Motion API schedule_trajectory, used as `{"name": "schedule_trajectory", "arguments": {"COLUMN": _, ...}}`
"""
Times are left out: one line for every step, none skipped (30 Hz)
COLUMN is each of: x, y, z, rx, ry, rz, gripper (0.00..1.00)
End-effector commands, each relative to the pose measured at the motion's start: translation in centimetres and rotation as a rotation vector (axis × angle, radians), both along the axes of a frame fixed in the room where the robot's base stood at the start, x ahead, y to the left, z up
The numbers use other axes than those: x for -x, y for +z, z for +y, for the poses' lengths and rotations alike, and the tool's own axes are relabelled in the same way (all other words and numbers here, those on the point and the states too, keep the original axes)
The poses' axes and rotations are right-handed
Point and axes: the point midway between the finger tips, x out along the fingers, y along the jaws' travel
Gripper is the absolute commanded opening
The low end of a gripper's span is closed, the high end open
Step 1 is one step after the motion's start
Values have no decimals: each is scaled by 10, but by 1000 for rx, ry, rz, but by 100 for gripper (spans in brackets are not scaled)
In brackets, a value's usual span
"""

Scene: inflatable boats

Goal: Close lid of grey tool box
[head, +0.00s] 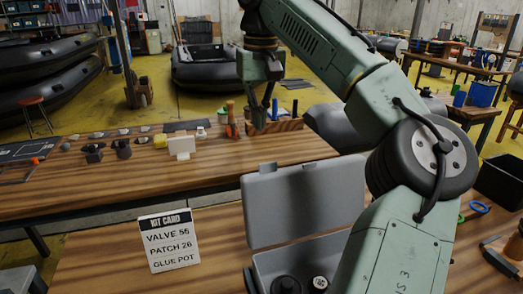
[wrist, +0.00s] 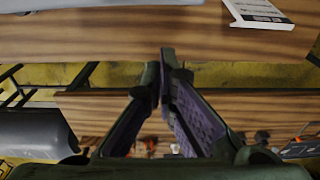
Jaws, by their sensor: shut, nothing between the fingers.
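The grey tool box (head: 262,262) stands on the near wooden table in the head view, partly hidden behind my arm. Its lid (head: 290,208) is open and stands up at the back edge of the box. Dark round items and one with a white top lie inside the box. My gripper (head: 268,112) is above the far table, beyond and higher than the lid, apart from it. Its fingers point down and are together with nothing between them; they also show in the wrist view (wrist: 168,58). A grey edge at the wrist view's top left may be the lid.
A kit card (head: 168,240) stands left of the box; its edge shows in the wrist view (wrist: 258,12). A black bin (head: 500,180) and a blue ring (head: 480,207) are at the right. The far table (head: 110,190) holds small parts and tools. A gap separates the tables.

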Motion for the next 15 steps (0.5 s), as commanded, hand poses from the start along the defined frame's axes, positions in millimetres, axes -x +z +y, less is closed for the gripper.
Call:
{"name": "schedule_trajectory", "arguments": {"x": -1, "y": -12, "z": 0, "rx": -2, "ry": 3, "rz": 2, "gripper": 0}}
{"name": "schedule_trajectory", "arguments": {"x": -1, "y": -18, "z": 1, "rx": -3, "ry": 4, "rz": 2, "gripper": 0}}
{"name": "schedule_trajectory", "arguments": {"x": -2, "y": -26, "z": 1, "rx": -3, "ry": 5, "rz": 3, "gripper": 0}}
{"name": "schedule_trajectory", "arguments": {"x": -2, "y": -33, "z": 1, "rx": -4, "ry": 4, "rz": 2, "gripper": 0}}
{"name": "schedule_trajectory", "arguments": {"x": -3, "y": -40, "z": 2, "rx": -5, "ry": 6, "rz": 3, "gripper": 0}}
{"name": "schedule_trajectory", "arguments": {"x": -3, "y": -45, "z": 1, "rx": 0, "ry": 3, "rz": -1, "gripper": 0}}
{"name": "schedule_trajectory", "arguments": {"x": -4, "y": -51, "z": 0, "rx": 1, "ry": 1, "rz": 0, "gripper": 0}}
{"name": "schedule_trajectory", "arguments": {"x": -4, "y": -58, "z": 1, "rx": 1, "ry": 2, "rz": -1, "gripper": 0}}
{"name": "schedule_trajectory", "arguments": {"x": -5, "y": -66, "z": 1, "rx": 1, "ry": 2, "rz": 0, "gripper": 0}}
{"name": "schedule_trajectory", "arguments": {"x": -5, "y": -72, "z": 1, "rx": 2, "ry": 1, "rz": -1, "gripper": 0}}
{"name": "schedule_trajectory", "arguments": {"x": -6, "y": -78, "z": 1, "rx": 1, "ry": 2, "rz": -3, "gripper": 0}}
{"name": "schedule_trajectory", "arguments": {"x": -6, "y": -86, "z": 2, "rx": 2, "ry": 2, "rz": -2, "gripper": 0}}
{"name": "schedule_trajectory", "arguments": {"x": -2, "y": -82, "z": -1, "rx": 2, "ry": 2, "rz": -6, "gripper": 0}}
{"name": "schedule_trajectory", "arguments": {"x": 4, "y": -79, "z": -3, "rx": 2, "ry": 2, "rz": -6, "gripper": 0}}
{"name": "schedule_trajectory", "arguments": {"x": 9, "y": -78, "z": -4, "rx": 2, "ry": 0, "rz": -7, "gripper": 0}}
